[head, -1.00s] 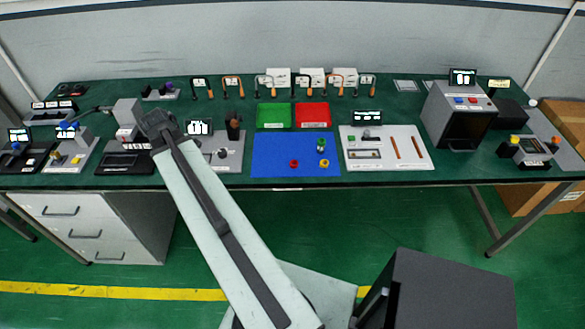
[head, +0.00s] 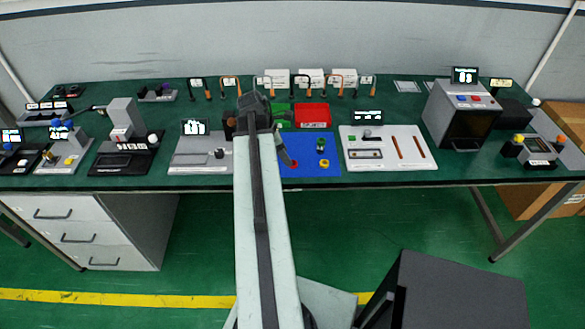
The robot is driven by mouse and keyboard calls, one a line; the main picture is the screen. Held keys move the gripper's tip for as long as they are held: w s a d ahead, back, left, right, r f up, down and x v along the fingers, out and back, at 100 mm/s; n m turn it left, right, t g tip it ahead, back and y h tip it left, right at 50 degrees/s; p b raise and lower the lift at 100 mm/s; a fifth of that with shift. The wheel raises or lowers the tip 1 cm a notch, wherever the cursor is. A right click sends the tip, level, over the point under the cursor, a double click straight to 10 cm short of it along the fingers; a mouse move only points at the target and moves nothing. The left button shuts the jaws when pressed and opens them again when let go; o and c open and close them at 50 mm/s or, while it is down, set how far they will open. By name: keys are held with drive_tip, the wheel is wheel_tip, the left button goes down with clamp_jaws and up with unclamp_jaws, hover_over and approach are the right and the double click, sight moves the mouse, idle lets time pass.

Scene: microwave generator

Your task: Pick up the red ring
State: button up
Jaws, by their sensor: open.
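The red ring (head: 293,163) lies on the blue mat (head: 318,169), on the mat's left half and partly hidden by my gripper. My gripper (head: 287,160) is open and points down at the ring's left side. Only a small part of it shows beside my arm. I cannot tell whether it touches the ring. A yellow ring (head: 324,164) and a green piece (head: 321,145) stand on the right half of the mat.
A green tray (head: 284,115) and a red tray (head: 313,116) stand behind the mat. A light board with tools (head: 420,163) lies to the right, and a grey device (head: 198,153) to the left. My arm covers the mat's left edge.

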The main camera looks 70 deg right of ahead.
drive_tip(key=b+x, duration=0.4)
drive_tip(key=x, duration=0.1)
drive_tip(key=shift+w+d+f, duration=0.1)
drive_tip(key=shift+w, duration=0.05)
clamp_jaws()
drive_tip(key=shift+r, duration=0.3)
wheel_tip(320, 180, up, 10)
drive_tip(key=p, duration=1)
drive_tip(key=shift+f, duration=0.1)
